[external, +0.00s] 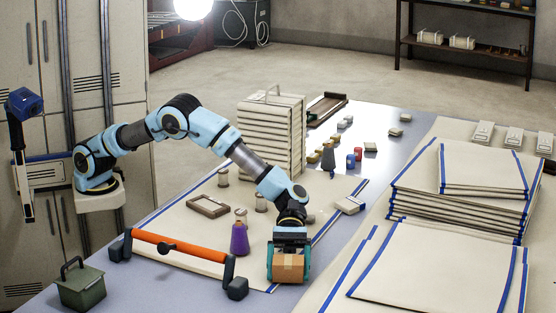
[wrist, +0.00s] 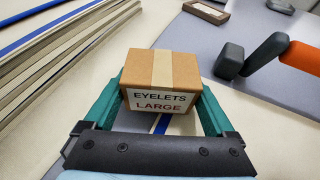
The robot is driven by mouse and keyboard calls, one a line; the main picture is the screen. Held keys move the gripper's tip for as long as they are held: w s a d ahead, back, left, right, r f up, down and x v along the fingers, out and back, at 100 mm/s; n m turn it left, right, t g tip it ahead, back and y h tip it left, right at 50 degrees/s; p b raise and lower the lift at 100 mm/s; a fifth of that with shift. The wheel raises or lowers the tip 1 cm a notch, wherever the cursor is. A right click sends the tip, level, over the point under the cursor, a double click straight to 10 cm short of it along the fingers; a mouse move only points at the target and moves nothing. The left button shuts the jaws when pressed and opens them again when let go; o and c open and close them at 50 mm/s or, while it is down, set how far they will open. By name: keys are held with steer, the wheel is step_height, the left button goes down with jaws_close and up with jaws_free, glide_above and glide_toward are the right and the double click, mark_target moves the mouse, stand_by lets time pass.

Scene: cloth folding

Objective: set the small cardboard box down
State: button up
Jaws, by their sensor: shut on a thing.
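The small cardboard box (external: 288,267) is brown with a tape strip. In the wrist view the box (wrist: 160,75) has a white label reading "EYELETS LARGE". My gripper (external: 288,262) is shut on it, with a teal finger against each side; the gripper also shows in the wrist view (wrist: 160,100). The box is at the near edge of the cream cloth, by its blue stripe. I cannot tell whether its underside touches the table.
An orange-handled bar (external: 180,250) with dark ends and a purple bottle (external: 240,235) stand left of the box. A green weight (external: 80,287) sits at the front left. Folded cloth stacks (external: 435,260) lie to the right.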

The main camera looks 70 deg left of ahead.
steer(key=shift+f+b, duration=0.25)
steer(key=shift+b, duration=0.2)
steer(key=shift+f, duration=0.1)
steer(key=o, duration=1.3)
steer(key=shift+r+p, duration=0.45)
steer(key=shift+w+a+r, duration=0.15)
steer(key=shift+a+r, duration=0.05)
steer(key=v, duration=1.1)
steer(key=shift+a, duration=0.25)
